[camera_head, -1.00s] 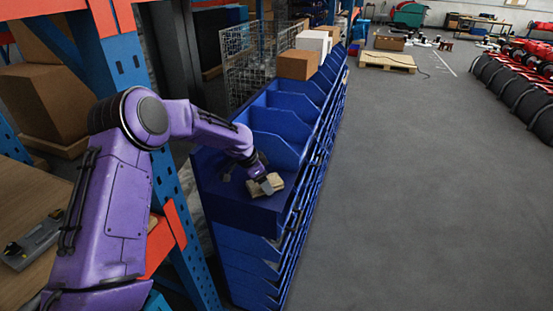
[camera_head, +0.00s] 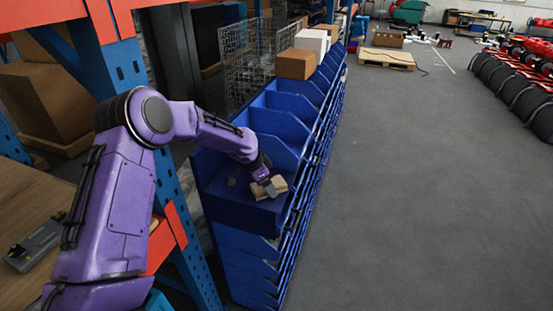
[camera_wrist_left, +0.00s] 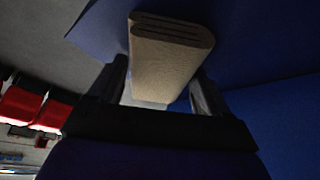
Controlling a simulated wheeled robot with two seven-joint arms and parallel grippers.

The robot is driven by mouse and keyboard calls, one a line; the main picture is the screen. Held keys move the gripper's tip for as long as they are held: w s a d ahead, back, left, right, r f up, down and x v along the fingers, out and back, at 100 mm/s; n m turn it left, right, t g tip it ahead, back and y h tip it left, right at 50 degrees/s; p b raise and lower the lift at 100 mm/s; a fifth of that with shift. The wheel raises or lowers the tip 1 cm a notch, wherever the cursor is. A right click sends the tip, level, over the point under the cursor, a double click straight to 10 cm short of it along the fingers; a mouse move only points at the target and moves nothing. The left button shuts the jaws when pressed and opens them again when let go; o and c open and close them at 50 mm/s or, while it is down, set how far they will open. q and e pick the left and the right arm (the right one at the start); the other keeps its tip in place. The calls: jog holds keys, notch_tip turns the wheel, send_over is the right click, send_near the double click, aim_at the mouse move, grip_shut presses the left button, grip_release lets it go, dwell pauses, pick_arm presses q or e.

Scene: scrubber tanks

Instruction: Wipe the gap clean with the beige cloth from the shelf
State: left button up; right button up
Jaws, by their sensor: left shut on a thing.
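The beige cloth (camera_head: 276,186), folded into a thick pad, is at the near end of the blue bin shelf (camera_head: 230,214), on or just above its flat top surface. My left gripper (camera_head: 270,187) reaches down onto it and is shut on it. In the left wrist view the cloth (camera_wrist_left: 165,60) sits between the two fingers (camera_wrist_left: 160,92), with its folded layers facing the camera. I cannot tell exactly where the gap is. My right gripper is not in view.
Blue bins (camera_head: 275,130) run back along the shelf, with a cardboard box (camera_head: 297,64) and a white box (camera_head: 311,41) farther off. An orange and blue rack (camera_head: 130,75) stands close beside my left arm. The grey floor (camera_head: 420,190) to the right is open.

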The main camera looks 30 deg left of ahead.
pick_arm(q)
jog(key=shift+w+d, duration=0.2)
jog(key=shift+d, duration=0.65)
jog(key=r+p, duration=0.1)
jog(key=r, duration=0.1)
jog(key=d+r+p, duration=0.1)
jog(key=r+p, duration=0.1)
jog(key=shift+w+r, duration=0.1)
jog(key=shift+w, duration=0.05)
notch_tip(320, 180, up, 3)
jog(key=p, duration=0.3)
jog(key=shift+a+r+p, duration=0.1)
jog(key=shift+r+p, duration=0.45)
jog(key=shift+p, duration=0.05)
jog(key=shift+f, duration=0.1)
